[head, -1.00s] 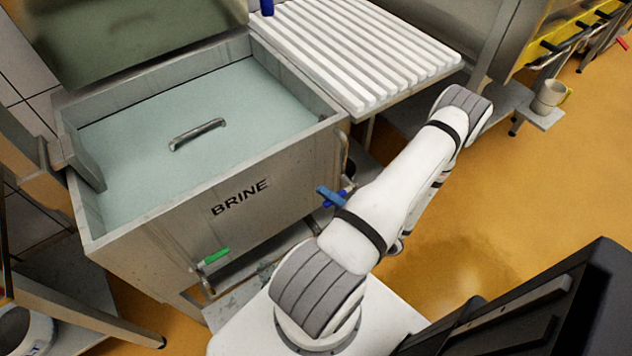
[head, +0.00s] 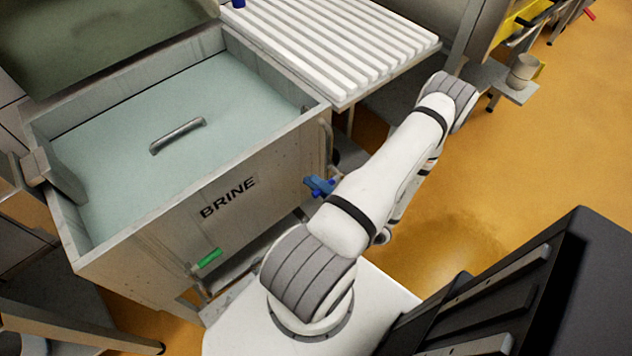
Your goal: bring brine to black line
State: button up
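The brine tank (head: 130,245) is a grey open box marked BRINE at the left. Pale blue-green brine (head: 120,135) fills it, and a metal handle (head: 178,136) shows at its surface. A green-handled valve (head: 208,259) is low on the tank's front, and a blue-handled valve (head: 320,186) is near its right corner, beside my arm. My white arm stretches up and right in front of the tank; my gripper is not in view.
A white slatted rack (head: 345,50) adjoins the tank's back right. A pale cup (head: 522,70) stands on a small shelf at the upper right. A tilted lid (head: 90,40) rises behind the tank. The orange floor (head: 550,150) at the right is clear.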

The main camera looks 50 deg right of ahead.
jog(key=shift+o, duration=0.9)
jog(key=v, duration=0.7)
jog(key=shift+s+f+b, duration=0.25)
jog(key=shift+s+b, duration=0.05)
jog(key=shift+s+d, duration=0.1)
dwell(0.7)
